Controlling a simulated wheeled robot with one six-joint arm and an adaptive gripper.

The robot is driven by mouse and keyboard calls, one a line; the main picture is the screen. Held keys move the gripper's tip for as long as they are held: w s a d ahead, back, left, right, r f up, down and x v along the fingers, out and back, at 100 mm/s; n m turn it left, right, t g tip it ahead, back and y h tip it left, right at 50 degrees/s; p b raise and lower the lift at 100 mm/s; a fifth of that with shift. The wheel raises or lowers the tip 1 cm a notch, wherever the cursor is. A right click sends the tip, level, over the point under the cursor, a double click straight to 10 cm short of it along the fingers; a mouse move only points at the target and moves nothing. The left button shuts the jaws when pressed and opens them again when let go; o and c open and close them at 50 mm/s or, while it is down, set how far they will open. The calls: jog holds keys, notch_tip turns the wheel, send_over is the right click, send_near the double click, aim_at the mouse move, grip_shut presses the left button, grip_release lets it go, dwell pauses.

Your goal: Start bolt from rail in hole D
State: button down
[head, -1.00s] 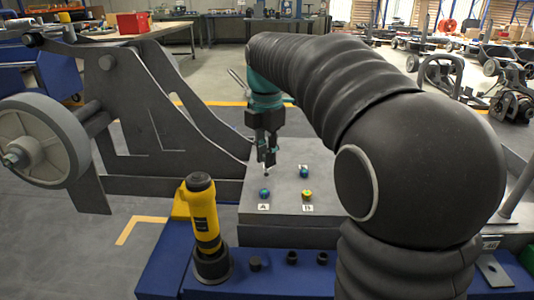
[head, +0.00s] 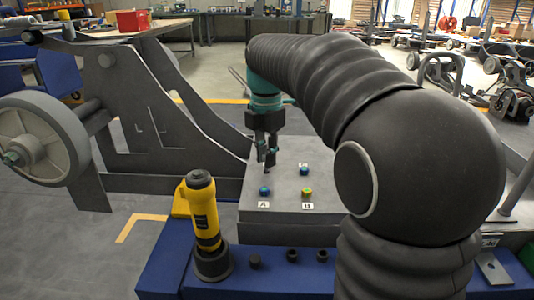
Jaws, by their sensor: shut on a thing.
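My gripper (head: 267,160) points down over the left part of the grey plate (head: 280,224), behind bolt head A. It is shut on a small dark bolt, mostly hidden between the fingers. I cannot tell whether the bolt's tip touches the plate. A blue-topped bolt (head: 264,191) stands at label A and a yellow-green-topped one (head: 307,192) at label B. Another blue-topped bolt (head: 303,171) stands behind B; its label is hard to read. Hole D and its label cannot be made out near the gripper. Several black bolts (head: 292,255) stand in the blue rail (head: 275,279) in front.
A yellow and black power tool (head: 203,215) stands upright in a dark holder left of the plate. A grey chassis frame with a wheel (head: 42,152) stands at the left. My arm covers the right side of the plate.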

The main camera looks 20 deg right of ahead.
jog(key=shift+f+b, duration=0.6)
jog(key=shift+f, duration=0.65)
dwell(0.3)
jog(key=shift+r+m+p, duration=0.1)
jog(key=shift+m+p, duration=0.5)
jog(key=shift+m, duration=0.6)
jog(key=shift+m+p, duration=0.3)
jog(key=shift+m, duration=1.1)
jog(key=m+p, duration=0.1)
jog(key=m, duration=0.1)
jog(key=shift+m, duration=1.6)
